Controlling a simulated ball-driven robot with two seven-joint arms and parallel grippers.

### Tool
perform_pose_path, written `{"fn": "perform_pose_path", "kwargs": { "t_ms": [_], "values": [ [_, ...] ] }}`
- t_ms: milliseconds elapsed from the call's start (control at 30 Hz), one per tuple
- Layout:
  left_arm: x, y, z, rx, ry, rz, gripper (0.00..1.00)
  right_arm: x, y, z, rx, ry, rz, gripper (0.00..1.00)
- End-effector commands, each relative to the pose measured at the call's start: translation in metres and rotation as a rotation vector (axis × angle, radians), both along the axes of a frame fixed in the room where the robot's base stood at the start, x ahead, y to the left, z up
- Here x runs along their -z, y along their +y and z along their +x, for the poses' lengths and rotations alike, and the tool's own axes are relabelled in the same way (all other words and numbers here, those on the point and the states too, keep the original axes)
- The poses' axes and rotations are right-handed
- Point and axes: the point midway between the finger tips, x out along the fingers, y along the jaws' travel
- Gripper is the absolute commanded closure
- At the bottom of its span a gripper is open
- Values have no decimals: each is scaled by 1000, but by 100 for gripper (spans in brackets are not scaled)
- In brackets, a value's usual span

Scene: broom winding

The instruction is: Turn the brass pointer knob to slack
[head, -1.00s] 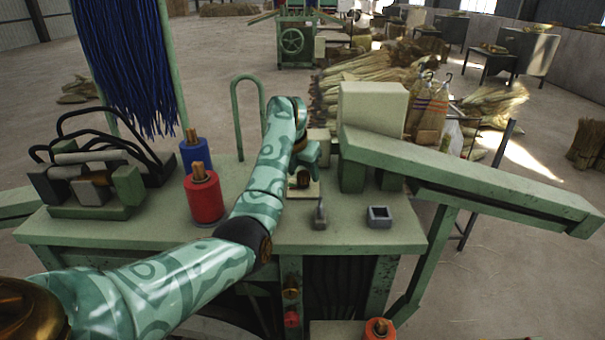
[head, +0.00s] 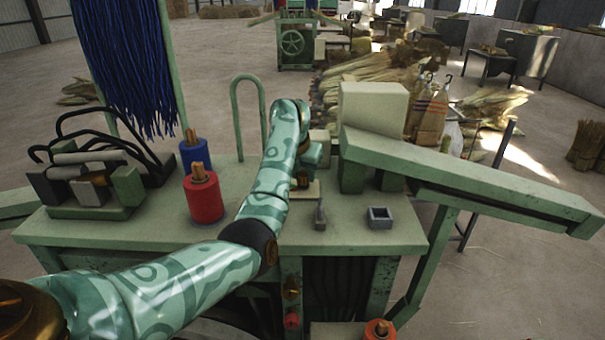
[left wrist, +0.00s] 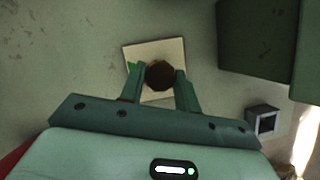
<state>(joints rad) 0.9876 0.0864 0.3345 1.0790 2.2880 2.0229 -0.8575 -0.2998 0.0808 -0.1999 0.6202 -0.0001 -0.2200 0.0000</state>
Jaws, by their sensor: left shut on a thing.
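The brass knob (left wrist: 160,75) shows as a dark brown round top in the left wrist view. It sits on a pale square plate (left wrist: 147,50) with a small green mark near its left edge. My left gripper (left wrist: 159,82) is shut on the knob, one finger on each side. In the head view, the gripper (head: 304,176) points down at the plate (head: 307,191) on the green bench, and my arm partly covers it. Which way the pointer faces cannot be told. My right gripper is out of view.
A cream block (head: 372,108) and sloping green beam (head: 470,182) are right. Red (head: 205,199) and blue (head: 195,152) spools stand left.

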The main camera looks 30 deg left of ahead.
Motion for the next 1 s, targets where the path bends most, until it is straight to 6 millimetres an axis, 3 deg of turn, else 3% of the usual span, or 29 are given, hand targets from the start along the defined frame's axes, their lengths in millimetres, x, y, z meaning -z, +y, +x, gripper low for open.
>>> {"fn": "perform_pose_path", "kwargs": {
  "t_ms": [1000],
  "values": [
    [2,-5,4,-899,-4,1,91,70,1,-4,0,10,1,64]
  ]
}}
